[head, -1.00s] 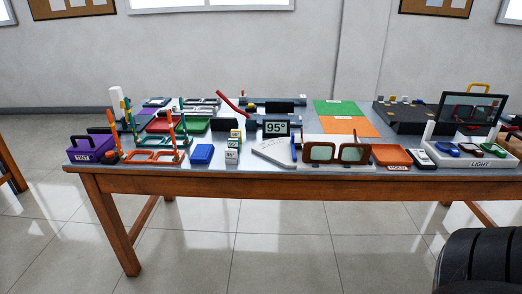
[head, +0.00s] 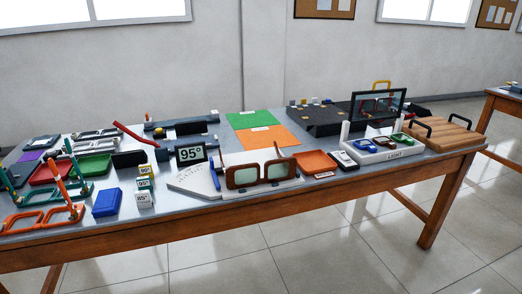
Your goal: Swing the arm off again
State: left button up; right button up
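Brown eyeglass frames (head: 262,176) with pale lenses stand at the front middle of the table, on a white base. Thin brown arms (head: 277,149) rise behind them at an angle. A white fan-shaped plate (head: 188,183) with a blue upright piece (head: 214,178) lies just left of them. A display (head: 190,154) reading 95° stands behind the plate. A red lever (head: 135,134) slants up at the left of a dark grey fixture (head: 183,120). I cannot tell which arm the task means. Neither of my grippers is in view.
Orange glasses frames (head: 42,217), a blue block (head: 107,202) and small number blocks (head: 145,200) crowd the table's left. A white LIGHT stand (head: 384,154) and a wooden tray (head: 447,137) are at the right. Green (head: 252,119) and orange (head: 272,138) mats lie flat behind.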

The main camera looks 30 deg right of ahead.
aim_at(217, 171)
jog(key=z, duration=0.25)
jog(key=i, duration=0.9)
jog(key=u, duration=0.25)
